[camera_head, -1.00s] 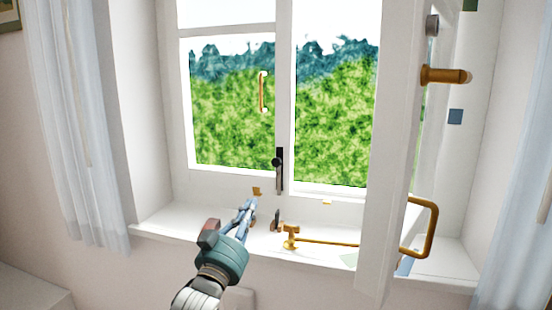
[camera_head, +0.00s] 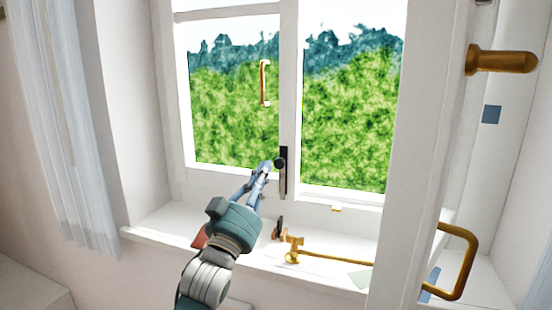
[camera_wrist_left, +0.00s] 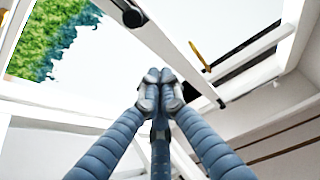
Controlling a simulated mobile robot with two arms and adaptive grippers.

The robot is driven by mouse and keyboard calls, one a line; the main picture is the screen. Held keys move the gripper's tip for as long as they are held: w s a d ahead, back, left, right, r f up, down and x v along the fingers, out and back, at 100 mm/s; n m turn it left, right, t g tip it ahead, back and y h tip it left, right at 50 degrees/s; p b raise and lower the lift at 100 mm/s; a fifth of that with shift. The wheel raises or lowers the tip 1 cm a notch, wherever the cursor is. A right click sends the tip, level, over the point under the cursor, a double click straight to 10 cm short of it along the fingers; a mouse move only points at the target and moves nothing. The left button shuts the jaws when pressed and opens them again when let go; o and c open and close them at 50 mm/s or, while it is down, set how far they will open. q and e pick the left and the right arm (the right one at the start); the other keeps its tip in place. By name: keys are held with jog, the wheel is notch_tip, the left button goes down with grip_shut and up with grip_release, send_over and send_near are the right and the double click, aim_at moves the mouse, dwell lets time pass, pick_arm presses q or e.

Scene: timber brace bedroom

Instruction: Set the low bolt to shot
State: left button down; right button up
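The low bolt (camera_head: 284,180) is a dark upright strip with a round black knob, low on the white middle post of the window in the head view. The knob sits near the upper part of the strip. My left gripper (camera_head: 266,165) has its fingertips just left of the knob; I cannot tell whether they touch it. In the left wrist view the fingertips of the left gripper (camera_wrist_left: 158,78) are together with nothing seen between them. A dark round knob (camera_wrist_left: 132,17) shows beyond them, on a white bar. My right gripper is not in view.
An open white casement (camera_head: 415,150) with a brass handle (camera_head: 470,262) stands at the right. A brass stay (camera_head: 335,258) and a small dark upright piece (camera_head: 279,228) are by the sill (camera_head: 165,232). A brass pull (camera_head: 264,83) is above the gripper.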

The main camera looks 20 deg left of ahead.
pick_arm(q)
notch_tip(320, 180, up, 5)
jog(key=p, duration=0.3)
send_over(279, 163)
jog(key=s, duration=0.3)
jog(key=f, duration=0.4)
jog(key=shift+w+f, duration=0.25)
jog(key=shift+f, duration=0.1)
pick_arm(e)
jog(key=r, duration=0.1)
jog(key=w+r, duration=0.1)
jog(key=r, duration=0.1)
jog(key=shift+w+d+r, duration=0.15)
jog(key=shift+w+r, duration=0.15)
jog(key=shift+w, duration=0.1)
pick_arm(q)
notch_tip(279, 163, down, 4)
jog(key=shift+r+b, duration=0.2)
jog(key=shift+b, duration=0.8)
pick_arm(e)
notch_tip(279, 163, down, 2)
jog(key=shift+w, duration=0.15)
pick_arm(q)
jog(key=shift+r, duration=0.1)
